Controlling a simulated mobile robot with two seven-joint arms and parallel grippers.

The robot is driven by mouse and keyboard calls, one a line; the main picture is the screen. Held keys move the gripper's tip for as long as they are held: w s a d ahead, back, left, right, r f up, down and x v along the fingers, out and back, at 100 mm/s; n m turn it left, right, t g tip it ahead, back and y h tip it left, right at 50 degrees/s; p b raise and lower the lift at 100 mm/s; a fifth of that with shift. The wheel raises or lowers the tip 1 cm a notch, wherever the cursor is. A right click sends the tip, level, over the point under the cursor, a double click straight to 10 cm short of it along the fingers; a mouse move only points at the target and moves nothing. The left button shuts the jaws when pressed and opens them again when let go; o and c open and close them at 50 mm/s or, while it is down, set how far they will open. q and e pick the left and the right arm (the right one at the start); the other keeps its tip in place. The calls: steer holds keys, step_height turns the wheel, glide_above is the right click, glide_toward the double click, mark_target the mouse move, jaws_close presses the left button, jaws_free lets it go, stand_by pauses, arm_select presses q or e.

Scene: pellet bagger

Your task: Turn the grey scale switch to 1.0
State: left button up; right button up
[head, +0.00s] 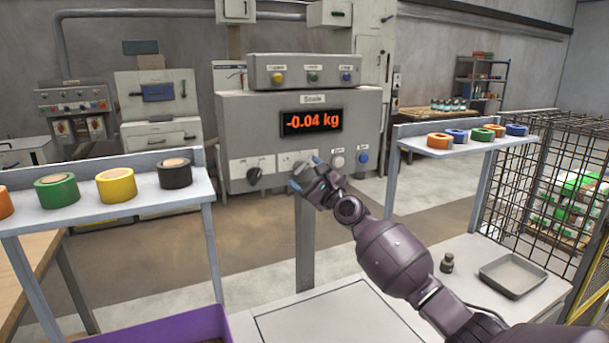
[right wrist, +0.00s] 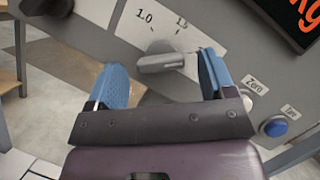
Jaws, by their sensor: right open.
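The scale box (head: 235,115) has a red display (head: 311,122) reading -0.04 kg. The grey scale switch (right wrist: 160,62) shows in the right wrist view as a short bar handle on a white plate. Labels 1.0 and 1.5 are printed above it; I cannot tell which one it points to. My right gripper (head: 303,175) is open in front of the panel and mostly hides the switch in the head view. In the right wrist view its blue fingertips (right wrist: 162,68) stand on either side of the handle, with visible gaps. My left gripper is not in view.
A black knob (head: 255,175) sits left of the switch. White (head: 338,162) and blue (head: 363,158) buttons sit to its right. Shelves with tape rolls stand at left (head: 110,205) and right (head: 465,145). A grey tray (head: 512,276) and a small weight (head: 447,263) are at right.

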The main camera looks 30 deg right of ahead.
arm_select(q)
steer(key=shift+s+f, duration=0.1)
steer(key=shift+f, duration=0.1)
arm_select(e)
steer(key=shift+w+a+r, duration=0.15)
steer(key=shift+w+r, duration=0.05)
steer(key=shift+w, duration=0.35)
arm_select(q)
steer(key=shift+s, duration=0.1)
arm_select(e)
steer(key=shift+c, duration=0.2)
steer(key=c, duration=0.9)
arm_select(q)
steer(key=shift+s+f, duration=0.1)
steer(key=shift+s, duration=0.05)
